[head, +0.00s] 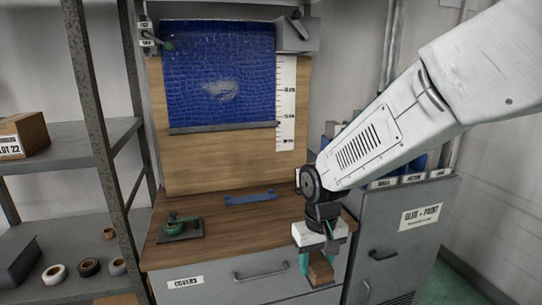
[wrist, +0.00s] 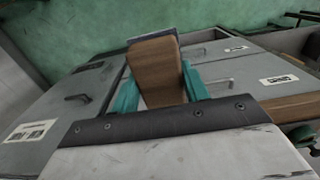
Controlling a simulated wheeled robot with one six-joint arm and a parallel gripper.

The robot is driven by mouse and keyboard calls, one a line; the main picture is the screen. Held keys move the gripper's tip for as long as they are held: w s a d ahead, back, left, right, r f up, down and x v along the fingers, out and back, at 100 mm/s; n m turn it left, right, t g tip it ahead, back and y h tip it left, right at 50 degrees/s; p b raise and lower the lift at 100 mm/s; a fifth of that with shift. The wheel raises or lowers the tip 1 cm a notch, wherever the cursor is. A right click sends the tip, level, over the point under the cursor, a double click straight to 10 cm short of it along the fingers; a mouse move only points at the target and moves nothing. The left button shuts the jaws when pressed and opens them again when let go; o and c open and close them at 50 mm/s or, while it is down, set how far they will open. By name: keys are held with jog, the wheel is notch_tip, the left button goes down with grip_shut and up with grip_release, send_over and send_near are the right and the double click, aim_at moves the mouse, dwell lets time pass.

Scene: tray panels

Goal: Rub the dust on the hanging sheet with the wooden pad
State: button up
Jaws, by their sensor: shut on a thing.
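The hanging sheet (head: 200,85) is blue with a scale-like pattern and hangs against a wooden backboard. A pale patch of dust (head: 219,91) lies near its middle. My gripper (head: 318,262) is shut on the wooden pad (head: 321,271), in front of the cabinet and to the right of and below the sheet, well apart from it. In the wrist view the brown pad (wrist: 157,68) stands between the teal fingers of my gripper (wrist: 160,90), with a dark layer at its far end. The sheet is not in the wrist view.
A wooden worktop (head: 225,215) below the sheet bears a green tool (head: 181,227) and a blue strip (head: 250,198). A metal shelf (head: 60,140) with rolls and a box stands left. A grey glue-and-paint cabinet (head: 410,235) stands right. A ruler (head: 286,100) hangs beside the sheet.

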jog(key=w+d+f+m, duration=0.1)
jog(key=w+d+f, duration=0.3)
jog(key=d+f, duration=0.4)
jog(key=w+d+f+m, duration=0.2)
jog(key=w+d+f, duration=0.3)
jog(key=d+f, duration=0.3)
jog(key=shift+w+f, duration=0.25)
jog(key=shift+f, duration=0.5)
